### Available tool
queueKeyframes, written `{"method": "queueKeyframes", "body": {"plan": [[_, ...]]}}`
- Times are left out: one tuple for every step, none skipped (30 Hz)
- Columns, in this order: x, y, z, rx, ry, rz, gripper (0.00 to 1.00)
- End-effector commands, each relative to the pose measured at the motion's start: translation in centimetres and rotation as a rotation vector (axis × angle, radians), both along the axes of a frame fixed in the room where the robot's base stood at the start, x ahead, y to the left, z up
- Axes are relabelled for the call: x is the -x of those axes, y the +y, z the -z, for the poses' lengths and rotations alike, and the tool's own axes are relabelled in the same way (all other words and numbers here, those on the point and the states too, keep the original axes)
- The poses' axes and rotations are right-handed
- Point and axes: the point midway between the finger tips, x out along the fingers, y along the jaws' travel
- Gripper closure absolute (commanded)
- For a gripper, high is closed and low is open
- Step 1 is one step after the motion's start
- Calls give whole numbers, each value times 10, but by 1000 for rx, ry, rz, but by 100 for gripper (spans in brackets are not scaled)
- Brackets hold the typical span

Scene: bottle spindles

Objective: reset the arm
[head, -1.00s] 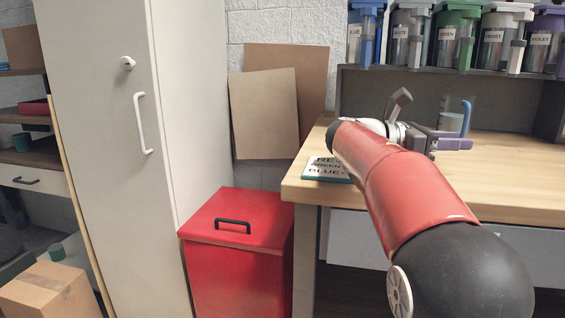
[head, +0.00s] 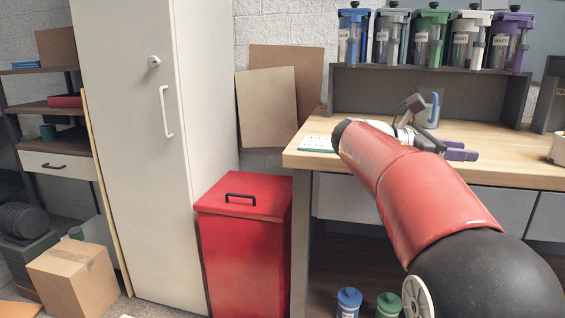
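My red arm reaches up from the lower right over the wooden workbench (head: 500,166). Part of the gripper's wrist is hidden behind the arm.
Labelled bottles with coloured caps (head: 430,38) stand on the grey shelf (head: 350,90) above the bench. A blue hooked object (head: 433,110) and a printed card (head: 316,144) are on the bench. A red bin (head: 245,245), a tall white cabinet (head: 125,130) and a cardboard box (head: 75,280) stand left.

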Motion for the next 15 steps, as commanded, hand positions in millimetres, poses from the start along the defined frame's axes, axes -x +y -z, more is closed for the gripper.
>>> {"method": "queueKeyframes", "body": {"plan": [[5, -2, 4, -27, -22, -6, 67], [8, -3, 7, -46, -39, -11, 67], [11, -3, 11, -71, -58, -15, 67], [14, -4, 15, -93, -75, -19, 67], [18, -4, 19, -116, -95, -23, 67], [22, -4, 25, -149, -122, -27, 67], [26, -4, 29, -177, -144, -31, 67], [30, -4, 35, -206, -168, -34, 67], [37, -3, 42, -249, -204, -35, 67], [42, -2, 48, -283, -234, -35, 67], [47, -1, 55, -320, -264, -33, 67], [55, 1, 64, -372, -308, -31, 67], [61, 4, 71, -413, -344, -27, 67], [68, 7, 79, -458, -383, -20, 67], [78, 12, 90, -521, -439, -9, 67]]}}
